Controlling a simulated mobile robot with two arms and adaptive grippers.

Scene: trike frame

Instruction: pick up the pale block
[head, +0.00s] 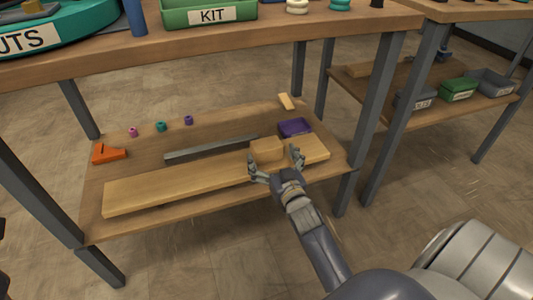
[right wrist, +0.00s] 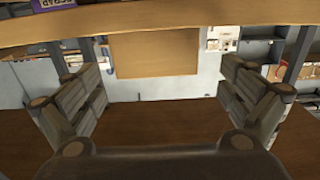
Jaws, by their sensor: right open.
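The pale block (head: 266,149) sits on the long pale plank (head: 165,187) on the lower shelf. My right gripper (head: 274,156) is open at the block's near side, its fingers spread to the left and right of it. In the right wrist view, which is upside down, the block (right wrist: 155,53) shows ahead between the open fingers (right wrist: 161,72), with space on both sides. I cannot tell how far the fingertips reach along it.
A purple bin (head: 295,127) stands behind and right of the block. A grey bar (head: 210,148) lies behind the plank. An orange piece (head: 109,153) is at the shelf's left. The tabletop (head: 330,27) and its legs (head: 378,130) frame the shelf.

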